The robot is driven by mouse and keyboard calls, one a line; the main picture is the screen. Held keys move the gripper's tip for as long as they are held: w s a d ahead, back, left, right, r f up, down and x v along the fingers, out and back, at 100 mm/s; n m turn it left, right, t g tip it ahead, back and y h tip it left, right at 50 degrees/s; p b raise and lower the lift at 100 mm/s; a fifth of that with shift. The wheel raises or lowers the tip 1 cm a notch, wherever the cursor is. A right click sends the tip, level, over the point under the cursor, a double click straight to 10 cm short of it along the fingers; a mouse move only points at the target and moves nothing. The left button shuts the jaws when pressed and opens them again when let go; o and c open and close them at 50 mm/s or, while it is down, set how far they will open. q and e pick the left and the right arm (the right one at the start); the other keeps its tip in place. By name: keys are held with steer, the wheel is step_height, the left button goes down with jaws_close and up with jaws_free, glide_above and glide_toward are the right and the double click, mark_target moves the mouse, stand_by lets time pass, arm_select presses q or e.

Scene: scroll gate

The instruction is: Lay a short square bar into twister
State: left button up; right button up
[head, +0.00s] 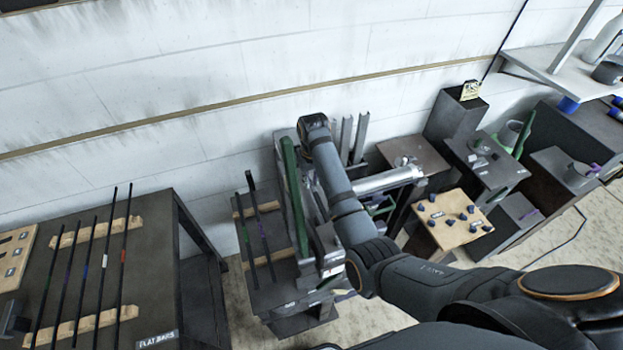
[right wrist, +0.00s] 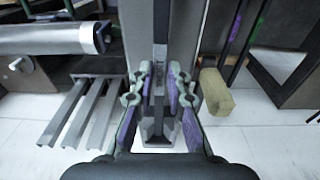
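My right gripper (right wrist: 160,95) has green fingers with purple pads, set a small gap apart. A dark narrow bar-like piece (right wrist: 160,35) runs between them in the right wrist view; I cannot tell whether the pads touch it. In the head view my right arm reaches over the grey machine, apparently the twister, with its long green part (head: 293,190), and hides the gripper. Two dark bars (head: 262,232) with coloured marks lie on wooden rests at its left. They also show at the right of the wrist view (right wrist: 236,35). My left gripper is not in view.
A silver cylinder (head: 388,180) sticks out right of my forearm, with grey upright posts (head: 346,138) behind it. A table (head: 150,230) with several flat bars stands at left. A wooden board (head: 450,222) with small blue-topped pieces is at right. The wall is close behind.

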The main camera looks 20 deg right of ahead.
steer(key=o, duration=0.4)
steer(key=r, duration=0.7)
steer(key=shift+s+r, duration=0.25)
steer(key=shift+s, duration=0.15)
